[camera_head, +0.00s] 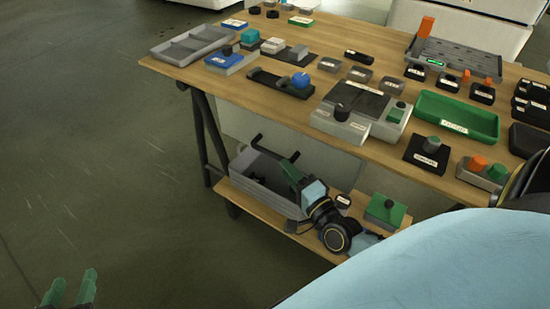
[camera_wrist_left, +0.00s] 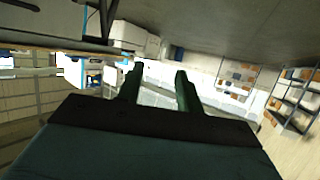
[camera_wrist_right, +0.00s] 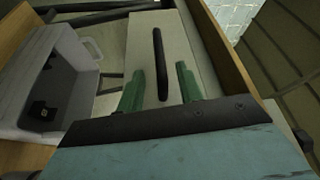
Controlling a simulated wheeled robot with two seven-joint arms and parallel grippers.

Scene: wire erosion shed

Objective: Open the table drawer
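The wooden table (camera_head: 160,68) has a pale drawer front (camera_wrist_right: 143,35) under its top, and the drawer looks shut. A black bar handle (camera_wrist_right: 160,63) stands on it; it also shows in the head view (camera_head: 274,147). My right gripper (camera_wrist_right: 160,78) is open and empty, facing the drawer front. In the right wrist view the bar lies between the lines of its two fingers; whether they reach around it I cannot tell. In the head view the right gripper (camera_head: 290,169) is just below the handle. My left gripper (camera_head: 74,281) is open and empty over the floor, away from the table.
A grey crate (camera_head: 248,168) stands on the lower shelf (camera_head: 258,208), close to my right gripper; it also shows in the right wrist view (camera_wrist_right: 88,75). A green block (camera_head: 385,211) is on the shelf's right. Trays and small devices cover the tabletop. The floor left of the table is clear.

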